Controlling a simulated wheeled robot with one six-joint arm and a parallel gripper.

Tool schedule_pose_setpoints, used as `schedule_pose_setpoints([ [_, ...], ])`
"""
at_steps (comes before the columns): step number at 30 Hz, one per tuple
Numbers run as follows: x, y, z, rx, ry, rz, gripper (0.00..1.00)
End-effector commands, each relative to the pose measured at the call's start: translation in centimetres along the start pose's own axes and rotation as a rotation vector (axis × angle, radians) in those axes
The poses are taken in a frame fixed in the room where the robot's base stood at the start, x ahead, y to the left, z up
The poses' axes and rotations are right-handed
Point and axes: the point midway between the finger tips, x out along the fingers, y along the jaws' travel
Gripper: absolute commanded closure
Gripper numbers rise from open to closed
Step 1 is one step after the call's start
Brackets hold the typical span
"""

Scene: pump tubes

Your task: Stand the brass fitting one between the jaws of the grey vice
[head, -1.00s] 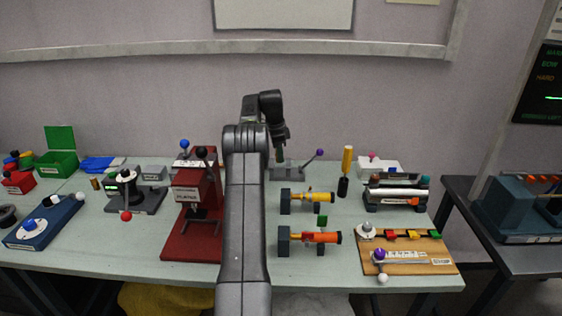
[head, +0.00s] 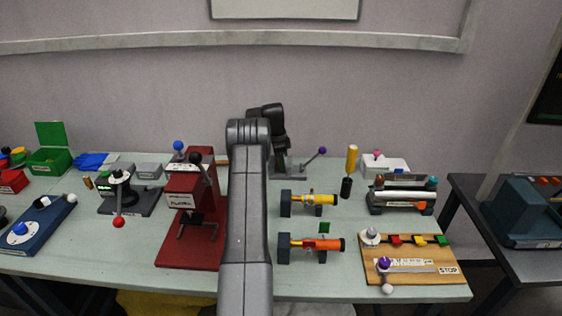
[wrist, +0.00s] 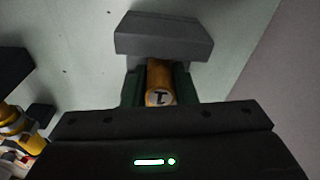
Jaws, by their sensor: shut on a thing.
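The brass fitting one (wrist: 160,80) shows in the wrist view as a short brass cylinder, its end marked "1" facing the camera. My gripper (wrist: 159,88) is shut on it, with a dark green finger on each side. The grey vice (head: 292,173) stands at the back of the bench in the head view, with a purple-knobbed lever to its right. My gripper (head: 280,152) is low over the vice's left part. In the wrist view a grey block of the vice (wrist: 163,36) lies just beyond the fitting. The fitting's lower end is hidden, so I cannot tell whether it is between the jaws.
A red press (head: 190,225) stands left of my arm. Yellow (head: 312,199) and orange (head: 315,244) tube assemblies are to the right. A yellow-handled black tool (head: 350,165) stands right of the vice lever. Bare bench separates these things.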

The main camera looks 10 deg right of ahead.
Motion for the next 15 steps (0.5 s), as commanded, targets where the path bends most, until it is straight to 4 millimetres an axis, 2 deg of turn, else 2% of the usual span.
schedule_pose_setpoints([
  [13,1.05,-0.01,0.12,0.000,0.000,-0.001,1.00],
  [14,0.98,-0.01,0.12,0.000,0.000,-0.001,0.71],
  [15,0.93,-0.01,0.11,0.000,0.000,-0.001,0.63],
])
